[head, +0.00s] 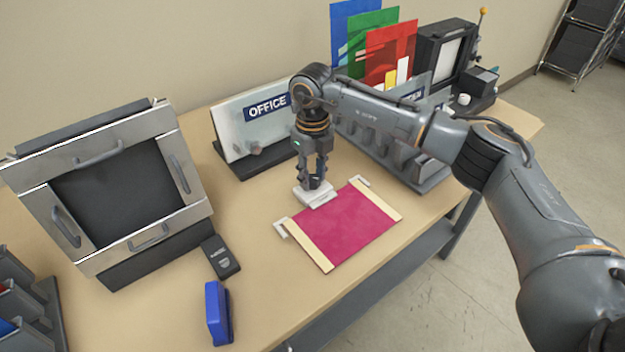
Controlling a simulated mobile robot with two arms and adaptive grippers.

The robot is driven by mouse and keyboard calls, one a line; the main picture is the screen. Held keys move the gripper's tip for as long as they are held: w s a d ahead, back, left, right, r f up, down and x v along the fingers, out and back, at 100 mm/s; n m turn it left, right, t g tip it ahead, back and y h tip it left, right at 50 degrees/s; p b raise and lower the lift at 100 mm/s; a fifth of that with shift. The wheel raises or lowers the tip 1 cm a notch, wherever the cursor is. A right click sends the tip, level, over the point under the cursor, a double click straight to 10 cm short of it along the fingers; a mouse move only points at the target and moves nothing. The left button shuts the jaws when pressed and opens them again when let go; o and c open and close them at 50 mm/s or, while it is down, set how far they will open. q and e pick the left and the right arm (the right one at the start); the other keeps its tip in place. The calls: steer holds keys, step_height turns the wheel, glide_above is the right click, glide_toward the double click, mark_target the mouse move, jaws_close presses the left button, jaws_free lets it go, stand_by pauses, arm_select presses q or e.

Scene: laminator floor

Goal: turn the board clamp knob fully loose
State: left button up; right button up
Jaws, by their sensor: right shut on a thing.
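My right gripper (315,186) reaches straight down to the table and is shut on a white block (318,199). The block is at the back edge of a crimson sheet (342,225) with tan strips at both ends. A grey knob-like part (254,148) sits low on the front of the upright OFFICE board (240,122), left of and behind my right gripper and apart from it. I cannot tell for certain whether this part is the clamp knob. My left gripper is not in view.
A metal-framed panel (85,143) leans at the left. A black device (221,256) and a blue object (217,313) lie in front of it. The table's front right is clear.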

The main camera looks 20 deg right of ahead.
mark_target(313, 178)
steer(key=n+b, duration=0.2)
steer(key=n, duration=0.2)
steer(key=shift+f+n, duration=0.15)
steer(key=shift+n, duration=0.15)
steer(key=shift+n+b, duration=0.9)
steer(key=shift+n, duration=0.9)
steer(key=o, duration=1.2)
steer(key=shift+c, duration=0.2)
steer(key=shift+r, duration=0.2)
step_height(313, 178, up, 12)
